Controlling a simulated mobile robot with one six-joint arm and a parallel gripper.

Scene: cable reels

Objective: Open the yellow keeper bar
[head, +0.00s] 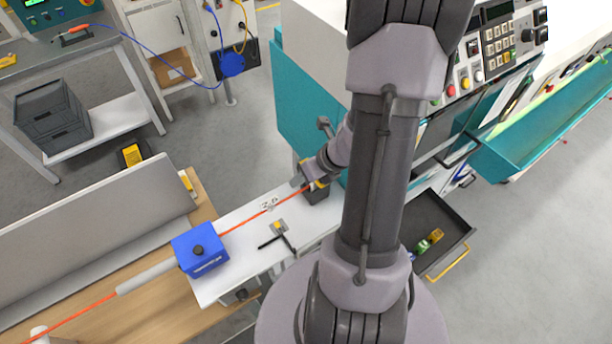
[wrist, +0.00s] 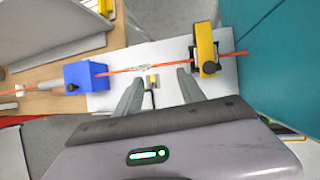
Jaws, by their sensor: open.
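The yellow keeper bar (wrist: 206,46) lies across a dark block with a black knob (wrist: 209,68) at its near end, in the upper right of the wrist view. The orange cable (wrist: 230,54) runs through this block, under the bar. The bar looks closed over it. In the head view the dark block (head: 316,195) is mostly hidden by my wrist, with only a little yellow showing. My gripper (wrist: 160,75) is open and empty, its fingers pointing at the cable just left of the block. In the head view my gripper (head: 304,178) overlaps the block; contact cannot be told.
A blue box (head: 200,250) with a black knob sits on the cable at left. A small grey piece with a yellow top (head: 279,226) and a black T-handle (head: 275,241) lie on the white plate (head: 228,280). A teal machine wall (wrist: 275,50) rises close at right.

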